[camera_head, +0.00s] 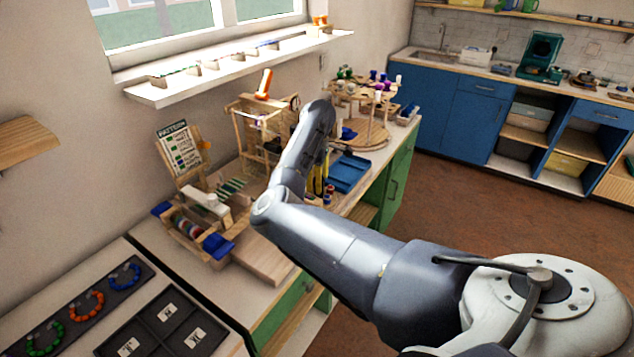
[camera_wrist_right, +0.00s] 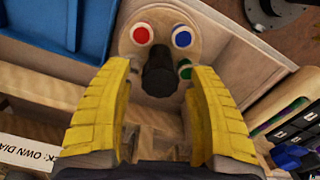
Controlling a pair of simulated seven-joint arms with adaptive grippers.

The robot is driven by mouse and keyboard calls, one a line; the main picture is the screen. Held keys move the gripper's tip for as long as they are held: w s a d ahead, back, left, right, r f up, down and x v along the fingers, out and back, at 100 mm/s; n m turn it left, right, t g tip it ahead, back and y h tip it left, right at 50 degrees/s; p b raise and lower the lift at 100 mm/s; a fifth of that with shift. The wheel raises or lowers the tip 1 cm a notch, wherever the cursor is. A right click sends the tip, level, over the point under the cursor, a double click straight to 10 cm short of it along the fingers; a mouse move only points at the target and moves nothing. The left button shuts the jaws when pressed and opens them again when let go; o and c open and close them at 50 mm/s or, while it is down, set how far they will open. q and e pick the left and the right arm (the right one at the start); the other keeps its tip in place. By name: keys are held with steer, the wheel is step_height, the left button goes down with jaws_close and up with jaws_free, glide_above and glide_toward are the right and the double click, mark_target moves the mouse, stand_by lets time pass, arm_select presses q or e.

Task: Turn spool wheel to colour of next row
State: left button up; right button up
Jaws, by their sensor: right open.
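In the right wrist view a round wooden dial (camera_wrist_right: 195,62) carries red, blue and green dots and a dark knob (camera_wrist_right: 159,72) at its middle. My right gripper (camera_wrist_right: 161,70) is open, its yellow fingers on either side of the knob with gaps visible; I cannot tell its exact height over the knob. In the head view a round wooden spool stand (camera_head: 358,134) with several coloured spools stands at the back of the bench, partly behind my right arm. A pattern card (camera_head: 184,148) with coloured rows leans on a wooden stand. My left gripper is out of view.
A blue tray (camera_head: 349,173) lies beside my right arm and shows at the top left of the wrist view (camera_wrist_right: 60,30). A wooden bead loom (camera_head: 190,228) with blue ends stands front left. A dark board (camera_head: 82,305) with bead rings lies nearer.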

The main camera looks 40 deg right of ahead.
step_height(320, 180, up, 12)
steer(key=shift+f, duration=0.15)
stand_by(0.4)
stand_by(0.3)
